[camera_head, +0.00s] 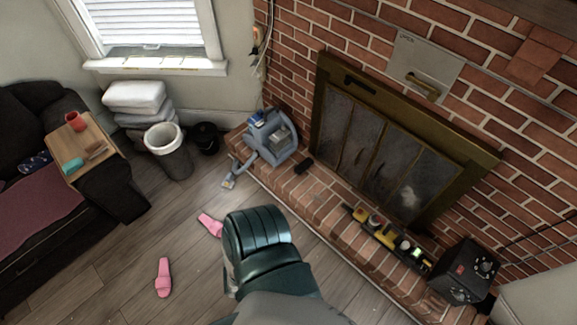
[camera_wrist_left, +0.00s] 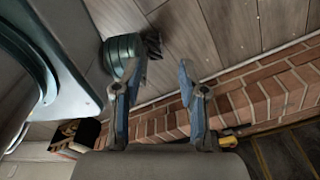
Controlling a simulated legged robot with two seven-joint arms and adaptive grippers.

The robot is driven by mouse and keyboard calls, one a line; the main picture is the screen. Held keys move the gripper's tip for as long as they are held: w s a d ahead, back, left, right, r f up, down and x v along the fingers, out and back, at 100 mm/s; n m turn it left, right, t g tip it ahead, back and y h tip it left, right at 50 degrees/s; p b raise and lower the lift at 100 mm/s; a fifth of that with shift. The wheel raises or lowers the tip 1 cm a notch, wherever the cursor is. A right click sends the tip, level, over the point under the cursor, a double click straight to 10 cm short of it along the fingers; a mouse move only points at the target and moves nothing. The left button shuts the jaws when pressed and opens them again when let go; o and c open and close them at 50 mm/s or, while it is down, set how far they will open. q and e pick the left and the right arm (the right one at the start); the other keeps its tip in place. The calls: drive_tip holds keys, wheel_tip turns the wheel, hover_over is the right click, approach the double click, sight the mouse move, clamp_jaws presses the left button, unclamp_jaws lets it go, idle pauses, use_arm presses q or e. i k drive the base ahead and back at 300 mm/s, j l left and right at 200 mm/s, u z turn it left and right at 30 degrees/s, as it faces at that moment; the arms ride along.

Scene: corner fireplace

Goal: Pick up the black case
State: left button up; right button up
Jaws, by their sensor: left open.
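A small black object (camera_head: 304,167), likely the black case, lies on the brick hearth beside the blue-grey machine. I cannot make it out for sure in the left wrist view. My left gripper (camera_wrist_left: 161,76) shows in the left wrist view with its two fingers apart and nothing between them. Wooden floor and the brick hearth edge lie beyond the fingers. A dark green part of my own body rises at the bottom middle of the head view and hides some floor. My right gripper is not identifiable in either view.
The brick hearth (camera_head: 325,199) carries a blue-grey machine (camera_head: 270,137), yellow and black tools (camera_head: 385,233) and a black box-shaped unit (camera_head: 465,271). Pink slippers (camera_head: 163,278) lie on the floor. A dark sofa (camera_head: 35,115) and a bin (camera_head: 169,153) stand left. Open floor lies between.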

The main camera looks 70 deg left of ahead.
sight(304, 165)
drive_tip(key=u, duration=2.05)
